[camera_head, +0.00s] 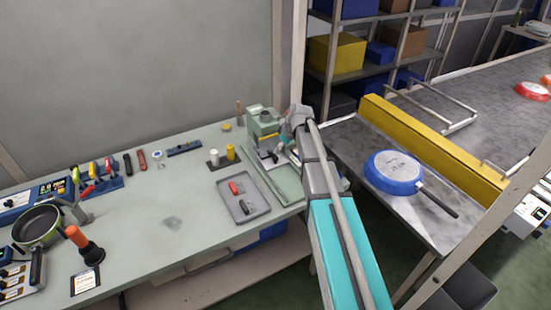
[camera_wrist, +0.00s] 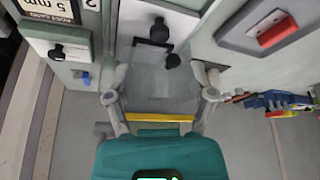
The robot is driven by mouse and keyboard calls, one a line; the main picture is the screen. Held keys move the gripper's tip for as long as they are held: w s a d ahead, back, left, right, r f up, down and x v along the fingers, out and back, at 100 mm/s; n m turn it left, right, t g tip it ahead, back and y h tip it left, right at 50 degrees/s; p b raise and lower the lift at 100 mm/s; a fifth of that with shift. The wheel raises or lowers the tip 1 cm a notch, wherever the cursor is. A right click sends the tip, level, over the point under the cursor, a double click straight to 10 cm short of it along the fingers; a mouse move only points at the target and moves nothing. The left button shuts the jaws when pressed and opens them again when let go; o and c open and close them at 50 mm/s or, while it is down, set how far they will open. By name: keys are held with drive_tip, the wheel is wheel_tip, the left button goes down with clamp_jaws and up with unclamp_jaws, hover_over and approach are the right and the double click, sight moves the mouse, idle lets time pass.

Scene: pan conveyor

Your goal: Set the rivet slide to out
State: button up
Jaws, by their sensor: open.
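The pale green riveting machine (camera_head: 264,122) stands at the right end of the bench, and my gripper (camera_head: 284,138) is right at it. In the wrist view, my gripper (camera_wrist: 160,96) is open, its two fingers wide apart and empty, facing the machine's front. Between and beyond the fingers are a white plate (camera_wrist: 150,18) and black knobs (camera_wrist: 172,61). Another black knob (camera_wrist: 57,52) sits on a pale panel at the left. I cannot tell for certain which knob belongs to the rivet slide, nor its setting. No finger visibly touches a knob.
A grey tray (camera_head: 260,212) with small parts lies in front on the bench. A blue pan (camera_head: 392,170) lies on the conveyor side at the right, beside a yellow rail (camera_head: 430,145). The bench middle is clear.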

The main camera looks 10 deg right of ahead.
sight(276, 158)
drive_tip(key=shift+b+x, duration=3.05)
drive_tip(key=shift+x, duration=0.4)
